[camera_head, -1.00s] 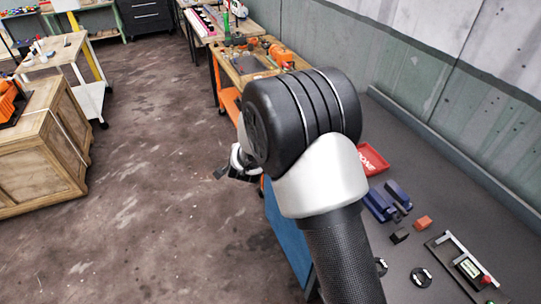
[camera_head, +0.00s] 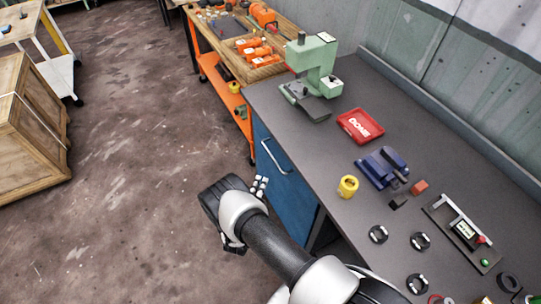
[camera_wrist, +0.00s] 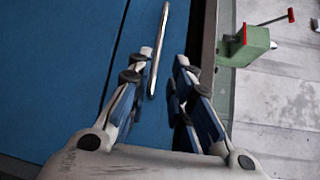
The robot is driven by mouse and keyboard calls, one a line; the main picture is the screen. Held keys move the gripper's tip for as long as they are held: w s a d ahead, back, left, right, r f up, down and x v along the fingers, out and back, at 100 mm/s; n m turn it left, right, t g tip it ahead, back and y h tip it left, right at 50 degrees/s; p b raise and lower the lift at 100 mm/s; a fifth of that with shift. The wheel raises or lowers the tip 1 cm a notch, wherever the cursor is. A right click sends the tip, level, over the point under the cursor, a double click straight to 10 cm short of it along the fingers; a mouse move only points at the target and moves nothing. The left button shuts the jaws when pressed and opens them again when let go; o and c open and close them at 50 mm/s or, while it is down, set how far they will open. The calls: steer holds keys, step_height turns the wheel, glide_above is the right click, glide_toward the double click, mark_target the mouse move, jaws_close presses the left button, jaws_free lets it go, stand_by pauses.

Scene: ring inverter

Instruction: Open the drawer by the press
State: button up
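The blue drawer front (camera_head: 284,185) is under the dark workbench top, below the green press (camera_head: 313,72). It looks shut. Its silver bar handle (camera_head: 275,156) shows in the head view. In the wrist view the handle (camera_wrist: 161,38) lies ahead of my gripper (camera_wrist: 164,58), its near end in line with the gap between the fingers. The fingers are apart and nothing is held. In the head view my gripper (camera_head: 261,187) is in front of the blue front, near the handle; whether it touches cannot be told.
The bench top (camera_head: 320,150) holds a red tray (camera_head: 360,127), a yellow cup (camera_head: 348,187), a blue vise-like tool (camera_head: 381,167) and several small parts. An orange-framed table (camera_head: 237,115) adjoins the bench. A wooden crate (camera_head: 30,130) stands left. The floor between is clear.

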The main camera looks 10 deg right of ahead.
mark_target(271, 156)
steer(key=b+x, duration=0.4)
steer(key=x, duration=1.2)
steer(key=shift+s+d+f, duration=0.1)
steer(key=shift+s+f, duration=0.05)
steer(key=shift+w+d, duration=0.2)
steer(key=shift+w, duration=0.2)
jaws_close()
